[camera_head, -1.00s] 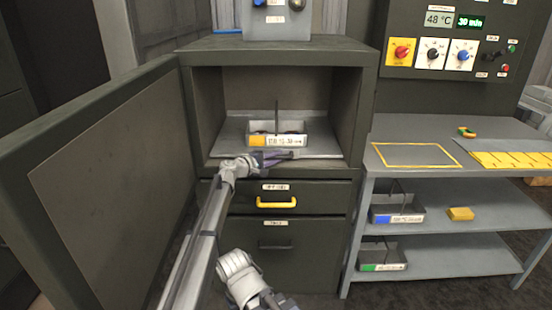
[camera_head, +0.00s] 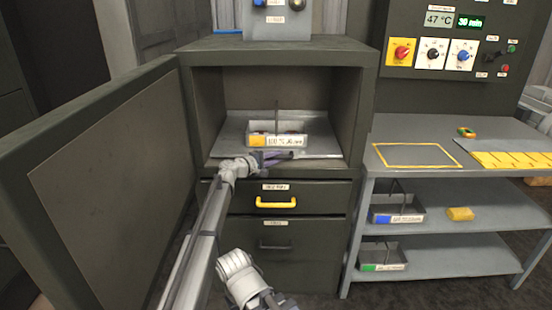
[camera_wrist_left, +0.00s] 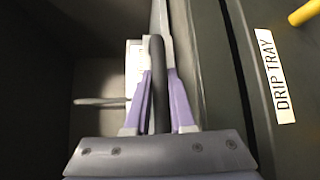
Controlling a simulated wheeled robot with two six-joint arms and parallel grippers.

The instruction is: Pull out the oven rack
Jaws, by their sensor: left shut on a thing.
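The oven rack (camera_head: 325,147) is a flat grey shelf inside the open dark oven chamber. My left gripper (camera_head: 288,154) is at the rack's front edge. In the wrist view its purple fingers (camera_wrist_left: 160,100) are shut on a dark bar, the rack handle (camera_wrist_left: 157,60), with one finger on each side. The handle is hidden behind the gripper in the head view. A grey bin (camera_head: 280,129) with a yellow and white label and an upright post sits on the rack. My right gripper (camera_head: 275,301) is partly visible at the bottom edge; its fingers are unclear.
The oven door (camera_head: 105,180) stands wide open at left. Below the chamber are a drip tray drawer (camera_head: 325,197) with a yellow handle (camera_head: 276,203) and another drawer. A grey bench (camera_head: 400,130) with bins on lower shelves stands at right.

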